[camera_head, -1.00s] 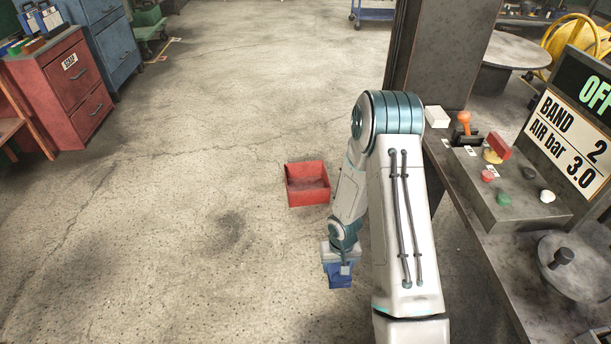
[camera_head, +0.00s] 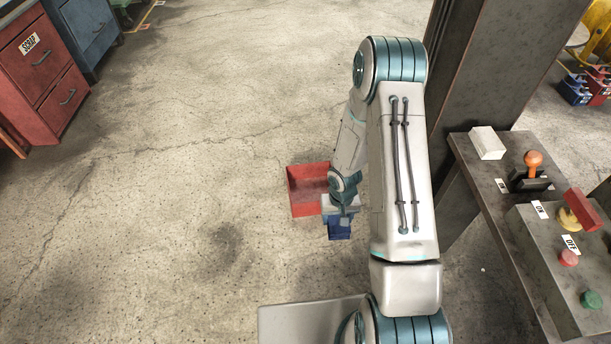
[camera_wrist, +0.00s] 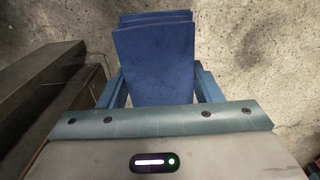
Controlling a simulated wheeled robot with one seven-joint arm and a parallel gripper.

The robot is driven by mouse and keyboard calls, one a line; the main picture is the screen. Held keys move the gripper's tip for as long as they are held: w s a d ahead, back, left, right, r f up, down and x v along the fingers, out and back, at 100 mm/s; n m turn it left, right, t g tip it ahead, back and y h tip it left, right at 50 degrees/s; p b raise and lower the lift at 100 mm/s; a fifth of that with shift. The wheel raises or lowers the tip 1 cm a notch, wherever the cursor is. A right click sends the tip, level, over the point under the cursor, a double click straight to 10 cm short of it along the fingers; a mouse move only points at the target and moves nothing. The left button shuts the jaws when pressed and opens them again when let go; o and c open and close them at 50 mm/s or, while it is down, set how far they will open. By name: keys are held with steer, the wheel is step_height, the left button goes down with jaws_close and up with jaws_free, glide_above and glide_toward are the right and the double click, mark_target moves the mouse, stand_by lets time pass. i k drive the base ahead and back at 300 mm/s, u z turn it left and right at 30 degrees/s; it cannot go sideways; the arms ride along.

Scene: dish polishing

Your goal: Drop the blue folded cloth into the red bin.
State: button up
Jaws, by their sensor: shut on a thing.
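The blue folded cloth (camera_head: 339,231) hangs from my gripper (camera_head: 341,217), which is shut on it. In the wrist view the cloth (camera_wrist: 157,62) shows as stacked blue layers between the fingers (camera_wrist: 160,88), with bare concrete floor behind it. The red bin (camera_head: 306,192) is an open box on the floor. In the head view my gripper and the cloth overlap the bin's near right corner and sit just in front of it. My arm hides the bin's right part. The height of the cloth above the floor is hard to tell.
A dark workbench (camera_head: 500,225) with a control box (camera_head: 560,255), levers and buttons stands at the right, beside a dark column (camera_head: 490,70). A red cabinet (camera_head: 45,75) and a blue cabinet (camera_head: 88,30) stand at the upper left. The floor left of the bin is clear.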

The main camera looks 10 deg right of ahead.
mark_target(314, 195)
steer(key=i, duration=1.55)
steer(key=z, duration=0.1)
